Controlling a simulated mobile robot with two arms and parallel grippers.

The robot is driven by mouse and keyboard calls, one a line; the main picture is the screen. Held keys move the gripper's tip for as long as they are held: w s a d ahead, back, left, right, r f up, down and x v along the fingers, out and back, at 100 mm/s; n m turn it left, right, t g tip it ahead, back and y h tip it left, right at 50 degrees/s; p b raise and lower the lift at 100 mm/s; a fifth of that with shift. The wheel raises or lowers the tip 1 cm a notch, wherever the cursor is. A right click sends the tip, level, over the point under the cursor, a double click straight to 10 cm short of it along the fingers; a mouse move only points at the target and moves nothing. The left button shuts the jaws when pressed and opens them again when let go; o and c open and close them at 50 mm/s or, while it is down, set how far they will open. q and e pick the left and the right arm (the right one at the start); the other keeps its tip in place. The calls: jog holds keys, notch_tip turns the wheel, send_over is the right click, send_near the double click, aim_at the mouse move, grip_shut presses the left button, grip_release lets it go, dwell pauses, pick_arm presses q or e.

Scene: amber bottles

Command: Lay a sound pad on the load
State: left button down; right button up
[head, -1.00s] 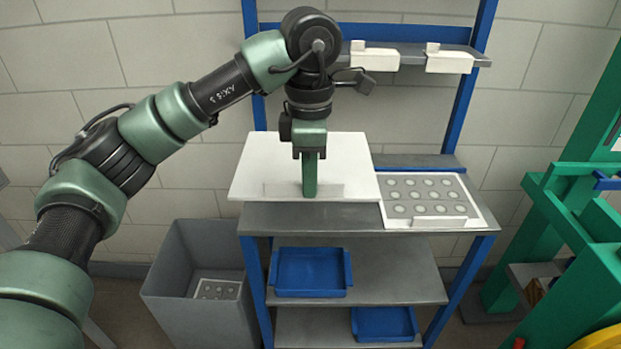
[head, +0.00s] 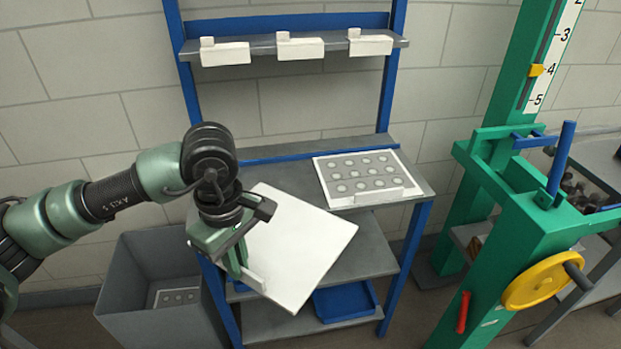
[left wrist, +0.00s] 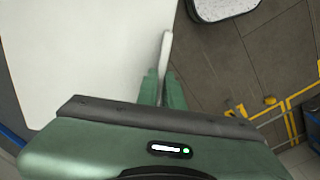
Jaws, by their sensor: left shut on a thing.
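A plain white pad (head: 305,240) with a smooth face hangs from my left gripper (head: 240,268). The gripper is shut on the upright tab at the pad's edge. The pad is off the bench, turned askew in front of its edge. In the left wrist view the pad (left wrist: 80,50) fills the left side, and its tab stands between the fingers (left wrist: 162,88). A second pad (head: 325,168), marked with several round spots, lies on the bench top. My right gripper is not in view. I cannot make out the load for certain.
A grey bin (head: 125,280) with a spotted pad (head: 178,297) inside stands left of the bench (head: 400,182). A green frame (head: 480,215) with a yellow handwheel (head: 540,281) stands at right. Small dark objects (head: 582,190) sit on a table behind it.

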pick_arm(q)
jog(key=s+a+f+m, duration=0.1)
jog(key=s+f+m, duration=0.4)
jog(key=f, duration=0.4)
jog(key=s+a+f+m, duration=0.1)
jog(key=s+f+m, duration=0.4)
jog(key=f+m, duration=0.2)
jog(key=shift+s+f, duration=0.15)
jog(key=shift+f, duration=0.7)
jog(key=shift+a, duration=0.1)
